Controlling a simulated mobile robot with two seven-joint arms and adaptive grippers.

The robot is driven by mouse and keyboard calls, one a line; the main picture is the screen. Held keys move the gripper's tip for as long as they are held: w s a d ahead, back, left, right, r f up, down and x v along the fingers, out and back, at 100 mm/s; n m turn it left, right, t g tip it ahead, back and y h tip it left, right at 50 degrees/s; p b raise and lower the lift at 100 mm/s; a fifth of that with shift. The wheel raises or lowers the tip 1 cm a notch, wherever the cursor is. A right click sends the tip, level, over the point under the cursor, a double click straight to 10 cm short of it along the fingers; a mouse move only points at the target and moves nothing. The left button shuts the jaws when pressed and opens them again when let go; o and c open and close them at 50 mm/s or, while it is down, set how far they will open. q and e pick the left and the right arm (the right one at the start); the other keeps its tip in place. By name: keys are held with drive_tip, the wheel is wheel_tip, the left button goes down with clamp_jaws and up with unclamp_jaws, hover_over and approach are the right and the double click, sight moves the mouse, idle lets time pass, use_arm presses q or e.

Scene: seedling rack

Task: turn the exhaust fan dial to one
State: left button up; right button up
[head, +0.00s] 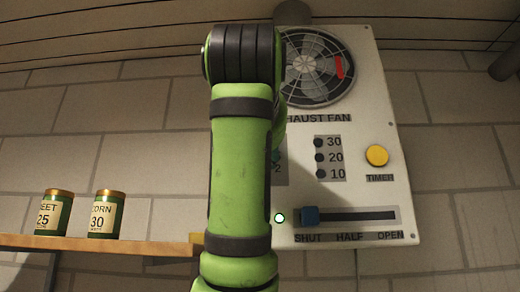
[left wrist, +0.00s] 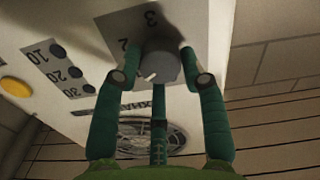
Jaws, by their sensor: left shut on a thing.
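The exhaust fan dial (left wrist: 162,66) is a round grey knob on the pale panel in the left wrist view. A white pointer mark shows on its face, toward the lower left in that view. A printed 3 and 2 show beside it; the 1 is not visible. My left gripper (left wrist: 161,78) is shut on the dial, with a green finger at each side. In the head view my green arm hides the dial and most of the gripper; only a label 2 shows past the arm. My right gripper is in neither view.
Two cans stand on a wooden shelf (head: 100,245) at left.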

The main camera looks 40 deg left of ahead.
use_arm(q)
drive_tip(key=o, duration=0.9)
drive_tip(key=shift+s+a+r, duration=0.1)
drive_tip(key=shift+r, duration=0.1)
drive_tip(key=shift+o, duration=1)
drive_tip(key=shift+a+f, duration=0.1)
drive_tip(key=v, duration=1.2)
drive_tip(key=shift+f, duration=0.1)
